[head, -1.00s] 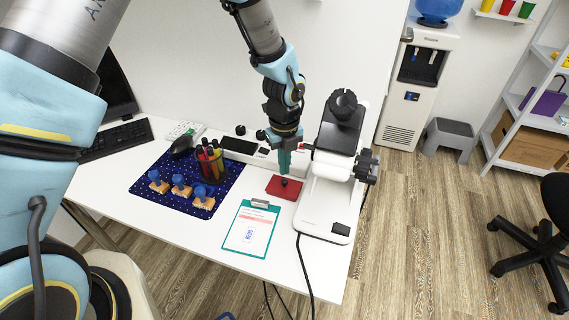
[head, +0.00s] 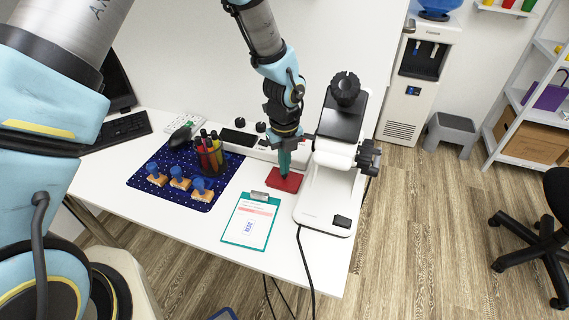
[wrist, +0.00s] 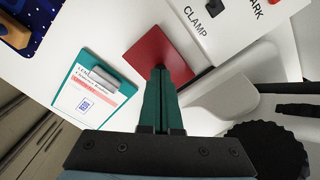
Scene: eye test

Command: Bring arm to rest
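My gripper (head: 285,176) points down over the red pad (head: 275,184), which lies flat on the white desk. In the wrist view its teal fingers (wrist: 160,72) lie side by side with no clear gap, so it looks shut. A small dark knob on the pad shows at the fingertips; it is mostly hidden, and I cannot tell whether they touch it. The red pad also shows in the wrist view (wrist: 150,48), just beyond the fingers.
A teal clipboard (head: 228,235) lies in front. A white microscope-like device (head: 322,205) stands close at right. At left, a dark blue mat (head: 139,180) holds several wooden stamps and a pen cup (head: 208,155). The desk (head: 185,223) is bare front left.

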